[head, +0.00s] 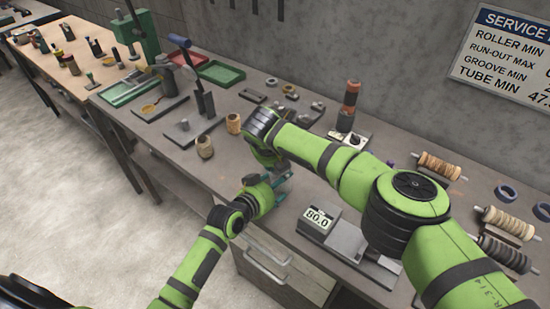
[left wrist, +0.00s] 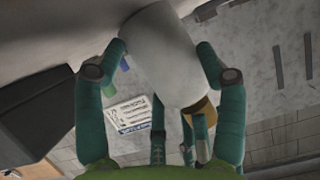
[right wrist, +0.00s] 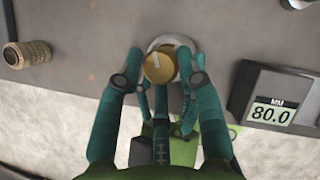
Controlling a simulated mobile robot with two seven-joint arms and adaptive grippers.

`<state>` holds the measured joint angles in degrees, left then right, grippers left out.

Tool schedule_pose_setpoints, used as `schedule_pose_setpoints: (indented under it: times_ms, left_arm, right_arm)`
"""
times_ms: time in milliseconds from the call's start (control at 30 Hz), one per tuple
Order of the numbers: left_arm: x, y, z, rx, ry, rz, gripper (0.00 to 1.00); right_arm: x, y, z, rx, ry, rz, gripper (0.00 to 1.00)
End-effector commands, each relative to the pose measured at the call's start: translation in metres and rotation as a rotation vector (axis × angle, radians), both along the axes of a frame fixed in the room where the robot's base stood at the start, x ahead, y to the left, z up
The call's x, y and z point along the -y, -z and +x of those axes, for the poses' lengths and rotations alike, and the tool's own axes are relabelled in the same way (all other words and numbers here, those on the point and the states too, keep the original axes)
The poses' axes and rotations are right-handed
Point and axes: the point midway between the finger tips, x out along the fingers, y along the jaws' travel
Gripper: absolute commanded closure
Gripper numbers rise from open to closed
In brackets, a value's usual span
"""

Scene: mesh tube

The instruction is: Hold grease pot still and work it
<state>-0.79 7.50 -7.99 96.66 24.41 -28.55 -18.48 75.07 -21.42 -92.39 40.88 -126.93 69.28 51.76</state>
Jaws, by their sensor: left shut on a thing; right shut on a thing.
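The grease pot is a pale grey-white cylinder (left wrist: 165,55) in the left wrist view, with a brass-coloured cap (right wrist: 159,66) that shows from above in the right wrist view. My left gripper (left wrist: 160,62) is shut around the pot's body, one finger on each side. My right gripper (right wrist: 160,76) is shut on the brass cap, with its fingertips at either side. In the head view both grippers meet near the bench's front edge, the left one (head: 278,180) below the right. There my right arm and the fingers mostly hide the pot.
A grey gauge reading 80.0 (head: 316,219) stands close on the right. Tan wound spools (head: 205,147) stand to the left. A bench tool with an upright lever (head: 205,98) and a green tray (head: 220,73) lie farther back. More spools (head: 439,166) line the right.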

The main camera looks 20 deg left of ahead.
Motion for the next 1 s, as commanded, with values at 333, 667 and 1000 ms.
schedule_pose_setpoints:
  times_ms: [333,667,1000]
  left_arm:
    - [-0.002,0.004,-0.002,-0.011,-0.003,-0.001,0.74]
    - [-0.001,0.004,-0.002,-0.011,-0.002,0.001,0.74]
    - [-0.001,0.004,-0.001,-0.011,-0.002,0.002,0.74]
  right_arm:
    - [0.006,0.001,0.004,0.006,0.008,-0.011,0.44]
    - [0.003,-0.008,-0.001,0.004,0.004,-0.005,0.44]
    - [0.006,-0.062,-0.028,0.008,0.003,-0.005,0.44]
